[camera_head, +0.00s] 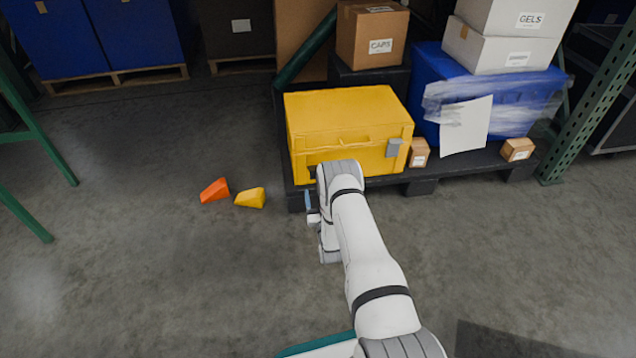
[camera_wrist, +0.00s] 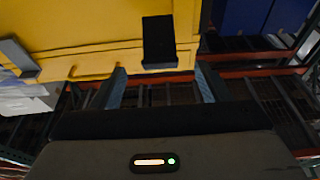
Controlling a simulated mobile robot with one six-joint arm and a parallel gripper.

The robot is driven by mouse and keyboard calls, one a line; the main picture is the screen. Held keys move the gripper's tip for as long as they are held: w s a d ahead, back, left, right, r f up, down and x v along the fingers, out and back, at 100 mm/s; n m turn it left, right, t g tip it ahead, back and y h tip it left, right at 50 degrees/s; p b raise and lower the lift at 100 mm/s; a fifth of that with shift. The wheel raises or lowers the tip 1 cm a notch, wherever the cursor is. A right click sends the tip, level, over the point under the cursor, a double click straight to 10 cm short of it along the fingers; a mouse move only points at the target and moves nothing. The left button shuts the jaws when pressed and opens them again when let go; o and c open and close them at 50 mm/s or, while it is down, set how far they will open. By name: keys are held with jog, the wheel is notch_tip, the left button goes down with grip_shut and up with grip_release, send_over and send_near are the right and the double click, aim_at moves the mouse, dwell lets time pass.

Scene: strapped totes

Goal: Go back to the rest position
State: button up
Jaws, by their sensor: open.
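My arm reaches out to the front of the yellow tote (camera_head: 345,112) in the head view. My gripper (camera_head: 312,205) is mostly hidden by the wrist there, near the tote's lower left front corner. In the wrist view my gripper (camera_wrist: 161,80) is open, with two blue-grey fingers spread apart and nothing visible between them. The yellow tote (camera_wrist: 80,25) fills the top of that view. A black latch (camera_wrist: 158,40) on it lies just beyond the gap between the fingers; I cannot tell whether they touch it. A grey latch (camera_head: 394,148) sits at the tote's front right.
The tote stands on a dark pallet (camera_head: 420,180) beside a blue tote (camera_head: 424,80) in wrap with a white sheet (camera_head: 466,125). Small cartons (camera_head: 517,149) lie nearby. Orange (camera_head: 214,190) and yellow (camera_head: 250,197) wedges lie left on otherwise clear floor. A green post (camera_head: 590,100) stands right.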

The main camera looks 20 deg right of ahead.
jog(key=shift+v, duration=1)
